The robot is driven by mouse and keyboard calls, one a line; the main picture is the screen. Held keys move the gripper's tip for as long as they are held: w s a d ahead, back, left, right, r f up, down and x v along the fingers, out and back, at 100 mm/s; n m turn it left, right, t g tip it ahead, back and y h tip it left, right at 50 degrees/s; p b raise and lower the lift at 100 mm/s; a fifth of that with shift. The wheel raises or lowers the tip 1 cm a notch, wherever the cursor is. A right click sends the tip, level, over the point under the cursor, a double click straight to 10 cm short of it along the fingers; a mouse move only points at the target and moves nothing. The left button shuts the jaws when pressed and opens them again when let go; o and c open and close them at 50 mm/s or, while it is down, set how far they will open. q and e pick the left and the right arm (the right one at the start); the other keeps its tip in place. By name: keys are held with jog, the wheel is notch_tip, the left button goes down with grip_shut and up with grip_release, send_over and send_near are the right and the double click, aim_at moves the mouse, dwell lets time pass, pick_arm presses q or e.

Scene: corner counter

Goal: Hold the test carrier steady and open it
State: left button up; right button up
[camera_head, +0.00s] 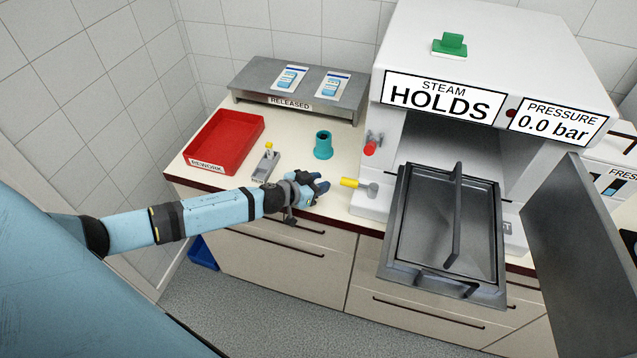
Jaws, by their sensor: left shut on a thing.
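A teal cylinder (323,146) with a flared base and a dark opening on top stands upright on the counter; it may be the test carrier, but nothing labels it. My left gripper (318,187) is at the counter's front edge, in front of the teal cylinder and apart from it. It is shut on a small, mostly hidden thing; dark blue shows at the fingers, and I cannot tell what it holds. My right gripper is not in view.
A yellow-handled lever (352,183) is just right of my left gripper. A grey block (266,168) with a yellow top stands behind the wrist. A red rework tray (225,140), a released shelf (250,80) and a steriliser (480,45) with its metal tray (480,240) pulled out surround the counter.

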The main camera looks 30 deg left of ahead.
pick_arm(q)
jog(key=shift+f, duration=0.2)
jog(key=o, duration=1)
jog(key=shift+r, duration=0.3)
jog(key=b+v, duration=0.1)
jog(key=v, duration=1.1)
jog(key=s+d+f+p, duration=0.1)
jog(key=s+d, duration=0.4)
jog(key=s+d+f+g+y+p, duration=0.1)
jog(key=s+d+f, duration=0.1)
jog(key=s+d, duration=0.4)
jog(key=s+d+f+n+g+p, duration=0.1)
jog(key=s+d+f, duration=0.1)
jog(key=s+d, duration=0.4)
jog(key=shift+s+f+y, duration=0.1)
jog(key=shift+s+y, duration=0.15)
jog(key=shift+y, duration=0.15)
